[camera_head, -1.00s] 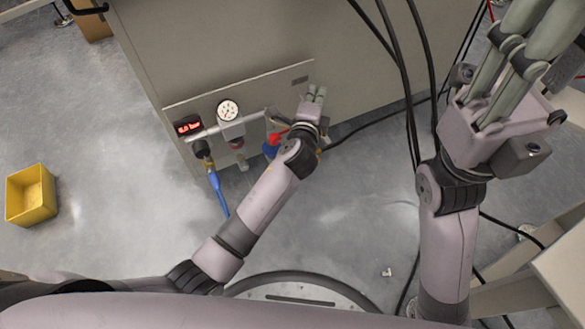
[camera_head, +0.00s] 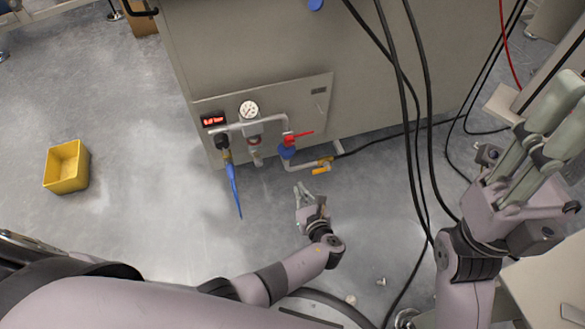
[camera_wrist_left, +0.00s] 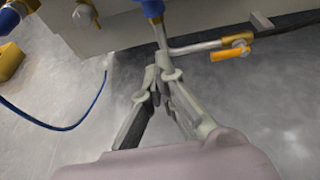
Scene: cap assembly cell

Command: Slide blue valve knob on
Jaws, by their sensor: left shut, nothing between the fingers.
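On the cabinet's pipework, a blue valve part (camera_head: 287,152) sits just below a red lever (camera_head: 299,137). The left wrist view shows a blue part (camera_wrist_left: 151,8), cut by the top edge, on top of the pipe. Another small blue thing (camera_head: 316,4) shows at the head view's top edge; I cannot tell which blue piece is the knob. My left gripper (camera_head: 303,190) is shut and empty, below and apart from the pipework. In the wrist view its fingertips (camera_wrist_left: 155,85) come together below the pipe. My right gripper (camera_head: 560,100) is raised at the right; its closure is unclear.
The cabinet panel (camera_head: 318,103) carries a gauge (camera_head: 249,109), a red display (camera_head: 213,120) and a blue hose (camera_head: 235,190). An orange handle (camera_head: 322,170) ends the lower pipe. Black cables (camera_head: 403,130) hang between my arms. A yellow bin (camera_head: 67,167) stands on clear floor at left.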

